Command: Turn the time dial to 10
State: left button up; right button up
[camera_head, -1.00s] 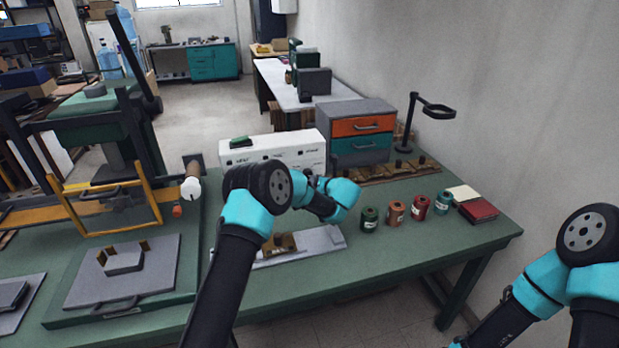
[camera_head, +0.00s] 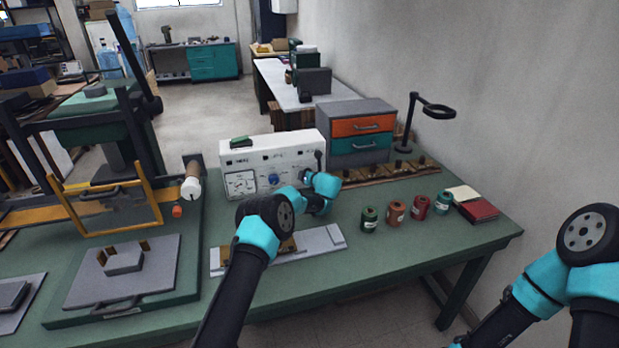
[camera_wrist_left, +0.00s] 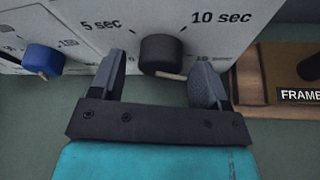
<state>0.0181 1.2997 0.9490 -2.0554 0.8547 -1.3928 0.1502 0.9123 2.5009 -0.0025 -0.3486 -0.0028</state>
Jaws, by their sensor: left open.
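The white control box (camera_head: 230,160) stands on the green bench. Its black time dial (camera_wrist_left: 160,54) shows in the left wrist view, with "5 sec" printed at its upper left and "10 sec" at its upper right. A pale pointer on the dial aims down and to the right. My left gripper (camera_wrist_left: 160,76) is open, with one finger on each side of the dial, and I see gaps between the fingers and the dial. In the head view my left gripper (camera_head: 319,160) is at the box's right end and mostly hidden by its wrist. My right gripper is outside the view.
A blue knob (camera_wrist_left: 43,60) is left of the black dial; it also shows in the head view (camera_head: 273,180). A wooden rack (camera_wrist_left: 285,90) lies close on the right. Several spools, including a green one (camera_head: 370,219), stand to the right on the bench.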

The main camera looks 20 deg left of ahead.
pick_arm(q)
jog(key=shift+w+a, duration=0.1)
jog(key=shift+c, duration=0.3)
jog(key=c, duration=0.9)
jog(key=shift+o, duration=0.2)
